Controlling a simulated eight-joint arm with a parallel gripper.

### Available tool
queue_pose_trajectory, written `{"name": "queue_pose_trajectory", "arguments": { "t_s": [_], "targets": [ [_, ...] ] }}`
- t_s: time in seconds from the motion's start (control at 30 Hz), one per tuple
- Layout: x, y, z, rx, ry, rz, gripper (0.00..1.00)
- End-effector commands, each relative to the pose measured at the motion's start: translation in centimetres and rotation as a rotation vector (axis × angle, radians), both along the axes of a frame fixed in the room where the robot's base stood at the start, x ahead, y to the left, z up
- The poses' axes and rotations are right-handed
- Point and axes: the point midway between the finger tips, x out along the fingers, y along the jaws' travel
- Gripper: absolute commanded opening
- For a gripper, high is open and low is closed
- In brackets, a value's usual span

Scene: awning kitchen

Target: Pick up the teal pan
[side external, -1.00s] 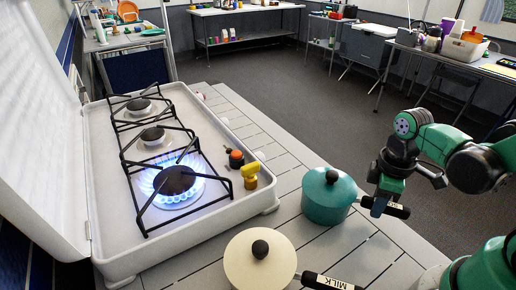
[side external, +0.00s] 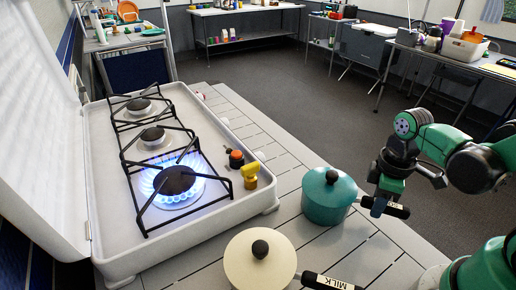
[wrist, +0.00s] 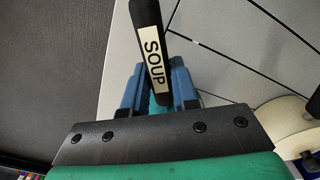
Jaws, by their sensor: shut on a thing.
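The teal pan (side external: 329,196) with its lid and dark knob stands upright on the slatted table, right of the stove. Its black handle (side external: 398,210) points right and carries a label; in the wrist view the handle (wrist: 150,35) reads "SOUP". My gripper (side external: 378,205) is at the handle, with its blue fingers (wrist: 160,88) on either side of it, shut on the handle. The pan's body is mostly hidden in the wrist view. The pan appears to rest on the table; I cannot see a gap under it.
A cream pan (side external: 260,262) with a handle labelled "MILK" stands in front, left of the teal pan. The white stove (side external: 262,201) is at left with one burner lit in blue flame. Grey slatted table (side external: 350,247) lies bare between them.

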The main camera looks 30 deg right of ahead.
Motion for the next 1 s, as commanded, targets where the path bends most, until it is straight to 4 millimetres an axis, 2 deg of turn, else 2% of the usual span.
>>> {"name": "queue_pose_trajectory", "arguments": {
  "t_s": [0.17,1.0],
  "targets": [
    [0.0,0.0,0.2,0.001,-0.001,0.0,0.0],
    [0.1,0.0,4.7,0.001,-0.001,0.0,0.0]
  ]
}}
